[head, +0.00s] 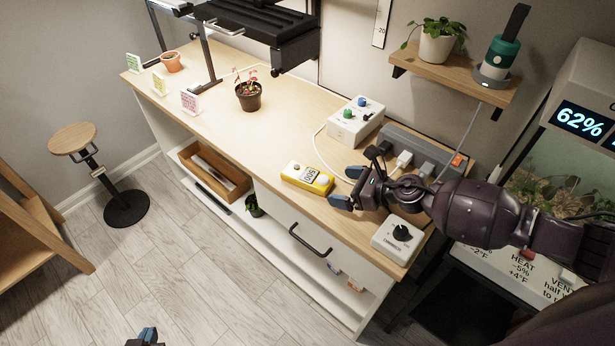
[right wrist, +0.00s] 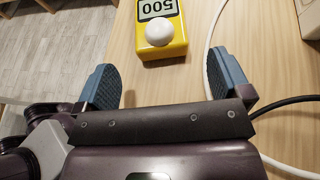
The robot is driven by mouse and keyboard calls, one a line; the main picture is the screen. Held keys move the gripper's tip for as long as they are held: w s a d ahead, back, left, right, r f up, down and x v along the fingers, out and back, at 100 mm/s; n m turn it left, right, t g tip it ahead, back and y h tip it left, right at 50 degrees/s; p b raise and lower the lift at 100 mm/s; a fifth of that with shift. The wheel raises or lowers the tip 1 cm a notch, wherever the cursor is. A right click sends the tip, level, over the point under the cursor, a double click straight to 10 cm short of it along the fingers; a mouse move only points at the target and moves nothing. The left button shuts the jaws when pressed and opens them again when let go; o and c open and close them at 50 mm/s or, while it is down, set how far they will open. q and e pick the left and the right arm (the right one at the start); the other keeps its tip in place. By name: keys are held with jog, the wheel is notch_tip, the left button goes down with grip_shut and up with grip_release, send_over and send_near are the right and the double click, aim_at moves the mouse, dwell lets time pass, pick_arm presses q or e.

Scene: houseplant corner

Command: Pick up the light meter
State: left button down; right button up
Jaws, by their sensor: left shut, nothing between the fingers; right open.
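The light meter (head: 307,178) is a yellow box with a display and a white dome, lying on the wooden bench top near its front edge in the head view. In the right wrist view the light meter (right wrist: 160,28) lies ahead of the fingers, its dome end nearest, the display reading 500. My right gripper (head: 350,188) is just right of the meter in the head view. Its blue fingers (right wrist: 170,82) are open with only bare bench between them, apart from the meter. My left gripper (head: 146,338) is shut and empty, low at the bottom edge over the floor.
A white cable (right wrist: 210,50) runs beside the right finger. A white box with coloured knobs (head: 355,121) stands behind the meter, a power strip (head: 425,148) behind my right arm. A white dial box (head: 398,238) sits at the bench's right end.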

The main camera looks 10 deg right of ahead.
aim_at(329, 183)
jog(key=x, duration=0.4)
jog(key=shift+w+r, duration=0.1)
jog(key=shift+c, duration=0.2)
jog(key=shift+r, duration=0.1)
jog(key=c, duration=1)
